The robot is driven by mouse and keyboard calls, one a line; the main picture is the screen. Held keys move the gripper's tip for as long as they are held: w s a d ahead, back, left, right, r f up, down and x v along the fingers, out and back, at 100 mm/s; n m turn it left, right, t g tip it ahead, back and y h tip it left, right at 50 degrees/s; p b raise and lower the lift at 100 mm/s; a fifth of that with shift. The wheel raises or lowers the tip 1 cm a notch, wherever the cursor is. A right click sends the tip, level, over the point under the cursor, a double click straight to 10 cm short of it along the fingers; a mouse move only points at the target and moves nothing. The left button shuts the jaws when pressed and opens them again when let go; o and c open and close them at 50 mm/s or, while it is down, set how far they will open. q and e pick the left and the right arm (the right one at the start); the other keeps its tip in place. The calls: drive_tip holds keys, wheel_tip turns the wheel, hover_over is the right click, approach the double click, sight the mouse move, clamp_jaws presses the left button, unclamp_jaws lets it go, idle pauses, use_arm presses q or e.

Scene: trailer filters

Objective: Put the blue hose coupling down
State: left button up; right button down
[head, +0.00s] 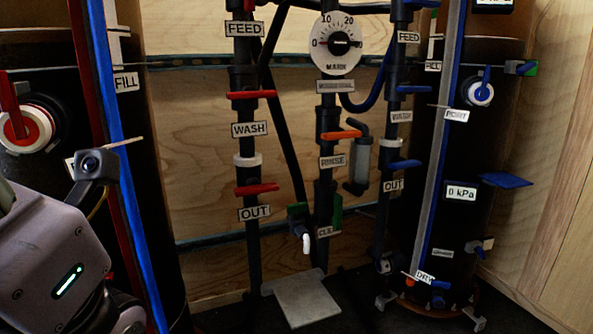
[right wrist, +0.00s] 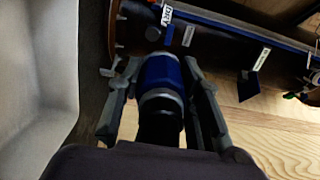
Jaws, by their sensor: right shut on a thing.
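The blue hose coupling (right wrist: 161,74) shows in the right wrist view as a blue band with grey metal rings, on the end of a dark hose. My right gripper (right wrist: 158,72) is shut on it, one finger on each side. The right gripper is not seen in the head view, and I cannot make out the held coupling there. The wrist part of my left arm is at the lower left of the head view; its fingers are hidden or out of frame.
The dark right vessel (head: 456,220) has blue handles and stands on a low footed base. A pale plate (head: 302,299) lies low in the middle. Pipes with red (head: 256,189), orange and blue handles stand before the wooden wall. A pale smooth surface (right wrist: 38,80) is left of my right gripper.

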drive_tip(key=s+a+r+n+g+y, duration=0.2)
drive_tip(key=s+a+r+n+y, duration=0.35)
drive_tip(key=r, duration=0.35)
drive_tip(key=s+a+r+n+g+y, duration=0.35)
drive_tip(key=a+r+y, duration=0.3)
drive_tip(key=r, duration=0.25)
drive_tip(key=s+a+r+n+g+y, duration=0.2)
drive_tip(key=s+a+r+n+y, duration=0.4)
drive_tip(key=r, duration=0.4)
drive_tip(key=w+d+m+t+h, duration=0.2)
drive_tip(key=w+m+t, duration=0.2)
drive_tip(key=w, duration=0.3)
drive_tip(key=shift+w+f, duration=0.35)
drive_tip(key=shift+d, duration=0.1)
